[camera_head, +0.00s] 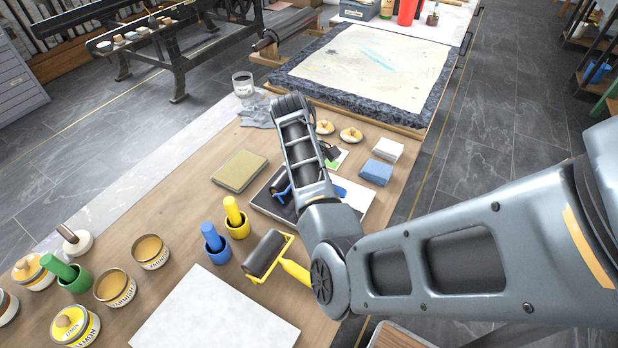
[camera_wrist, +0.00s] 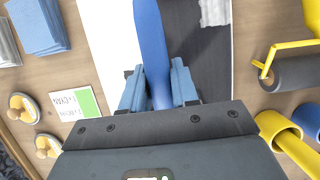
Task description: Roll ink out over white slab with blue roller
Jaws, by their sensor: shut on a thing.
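The blue roller (camera_head: 281,186) is low over a slab (camera_head: 353,197) that has a dark ink area and a white part. My forearm hides the middle of the roller. In the wrist view its blue handle (camera_wrist: 151,40) runs up between the fingers of my gripper (camera_wrist: 158,88), which are shut on it. The roller's drum is out of the wrist view, and I cannot tell whether it touches the slab. The dark ink (camera_wrist: 200,65) has a pale, shiny patch. A larger blank white slab (camera_head: 215,312) lies at the table's near edge.
A yellow-handled roller (camera_head: 266,254) lies beside the blank slab. Blue (camera_head: 215,241) and yellow (camera_head: 235,216) cylinders stand left of the inked slab. Several ink tins (camera_head: 150,251) fill the near left. A blue stack (camera_head: 376,172) and round knobbed pieces (camera_head: 351,134) sit toward the back.

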